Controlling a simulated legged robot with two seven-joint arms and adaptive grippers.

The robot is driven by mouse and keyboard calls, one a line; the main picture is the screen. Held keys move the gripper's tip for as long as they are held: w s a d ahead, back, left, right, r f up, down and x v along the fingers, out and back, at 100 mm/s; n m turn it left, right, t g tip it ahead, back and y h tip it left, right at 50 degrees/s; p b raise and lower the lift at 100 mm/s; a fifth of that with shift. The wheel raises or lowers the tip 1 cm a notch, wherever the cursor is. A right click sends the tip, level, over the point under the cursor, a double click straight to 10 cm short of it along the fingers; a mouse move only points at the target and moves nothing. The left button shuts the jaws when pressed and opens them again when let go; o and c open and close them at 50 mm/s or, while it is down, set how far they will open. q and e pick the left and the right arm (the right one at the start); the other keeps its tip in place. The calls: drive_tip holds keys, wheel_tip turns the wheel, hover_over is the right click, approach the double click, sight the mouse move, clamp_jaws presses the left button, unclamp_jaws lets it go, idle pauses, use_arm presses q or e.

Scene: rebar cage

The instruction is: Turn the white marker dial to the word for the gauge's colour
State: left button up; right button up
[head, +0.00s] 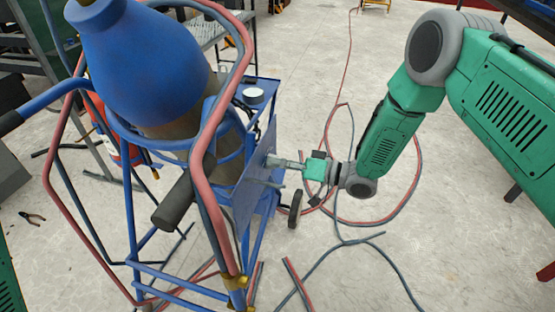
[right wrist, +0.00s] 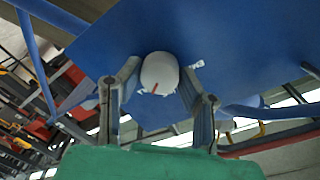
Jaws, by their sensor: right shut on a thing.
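The white marker dial (right wrist: 160,70) with a red mark is on a blue panel (right wrist: 215,35) in the right wrist view. My right gripper (head: 276,171) is at the panel's face in the head view, and its fingers stand on either side of the dial, shut on it. Small white marks lie on the panel beside the dial, too small and angled to read. In the head view the blue panel (head: 252,185) is seen nearly edge-on and the dial is hidden. A round white-topped thing (head: 254,93) sits on a blue shelf; I cannot tell if it is the gauge. My left gripper is not in view.
A blue tubular cart frame (head: 130,205) holds a large blue gas cylinder (head: 140,60). Red and grey hoses (head: 330,215) loop around the cart and across the floor. A red cylinder (head: 115,140) stands behind. Pliers (head: 32,216) lie at left. Concrete floor is open at right.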

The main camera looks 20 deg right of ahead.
drive_tip(key=shift+w+d+r+m, duration=0.1)
drive_tip(key=shift+w+m, duration=0.1)
drive_tip(key=shift+m, duration=0.4)
drive_tip(key=o, duration=1.1)
drive_tip(key=shift+o, duration=0.2)
drive_tip(key=shift+s, duration=0.1)
drive_tip(key=v, duration=1.2)
drive_tip(key=shift+f, duration=0.25)
